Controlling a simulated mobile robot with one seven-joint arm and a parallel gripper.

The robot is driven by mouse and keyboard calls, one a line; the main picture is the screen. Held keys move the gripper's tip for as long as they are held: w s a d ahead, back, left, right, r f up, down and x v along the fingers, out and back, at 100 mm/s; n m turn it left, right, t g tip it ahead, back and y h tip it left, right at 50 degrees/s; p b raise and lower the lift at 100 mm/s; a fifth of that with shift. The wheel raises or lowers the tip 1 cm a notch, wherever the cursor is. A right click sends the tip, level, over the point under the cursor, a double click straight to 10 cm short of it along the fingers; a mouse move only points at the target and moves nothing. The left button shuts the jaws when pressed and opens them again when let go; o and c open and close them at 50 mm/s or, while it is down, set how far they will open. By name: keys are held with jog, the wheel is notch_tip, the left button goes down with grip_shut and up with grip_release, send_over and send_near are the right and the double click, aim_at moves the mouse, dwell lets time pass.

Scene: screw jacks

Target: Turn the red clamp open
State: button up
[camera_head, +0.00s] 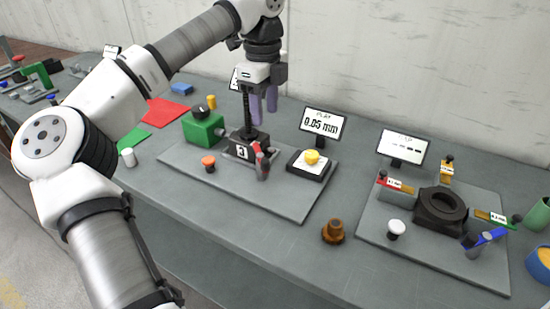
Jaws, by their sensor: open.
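A red clamp lever (258,152) sits at the front right of a dark block (237,151) with a white label, on the grey plate in the middle. A threaded post (246,108) rises from this block. My gripper (264,105), with purple fingers pointing down, is above and slightly right of the block. It is open, with nothing visible between the fingers, and is apart from the red lever. My gripper's body hides the top of the post. I cannot tell how far the clamp is turned.
A green box (203,129) with a black knob stands left of the block. An orange button (208,162) is in front. A yellow button (311,157) and a "0.05 mm" display (322,124) are right. A brown brass-like piece (333,232) stands between the two plates.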

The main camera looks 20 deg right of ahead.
aim_at(265, 161)
notch_tip(265, 161, down, 14)
jog(key=p, duration=0.3)
jog(key=shift+w+a, duration=0.15)
jog(key=shift+c, duration=0.4)
grip_shut()
